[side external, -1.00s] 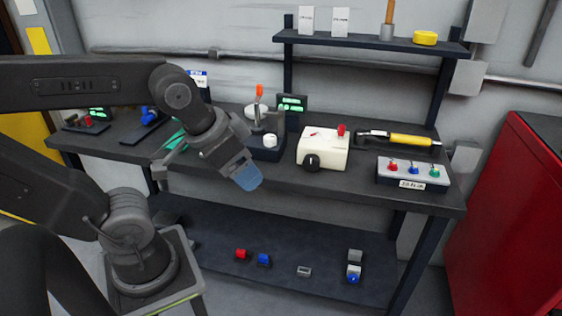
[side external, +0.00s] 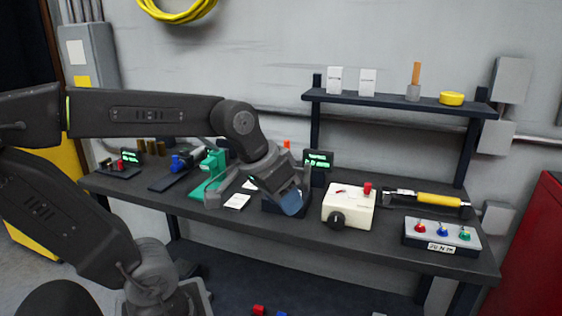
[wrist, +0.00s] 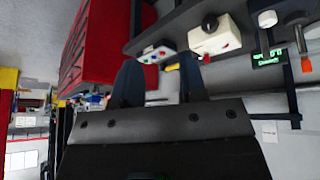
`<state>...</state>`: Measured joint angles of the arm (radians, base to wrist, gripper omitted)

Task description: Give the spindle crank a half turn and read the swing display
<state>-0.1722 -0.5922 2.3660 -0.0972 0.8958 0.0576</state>
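A dark-based device (side external: 268,206) with a small green-lit display (side external: 318,159) stands mid-bench; the display text is too small to read. In the side view my gripper (side external: 292,204) is in front of this device and hides most of it. An orange tip (side external: 286,144) shows above my wrist. The wrist view shows the display (wrist: 268,58), a white knob (wrist: 267,18) and a grey bar-like part (wrist: 299,35) at the right. I cannot tell which part is the spindle crank. My gripper (wrist: 160,78) has its two fingers apart with nothing between them, clear of these parts.
A white box (side external: 348,206) with red and black knobs stands right of my gripper. Beyond it are a yellow-handled tool (side external: 438,200) and a button panel (side external: 441,235). A green device (side external: 210,172) stands left. A shelf (side external: 395,101) overhangs the bench's back.

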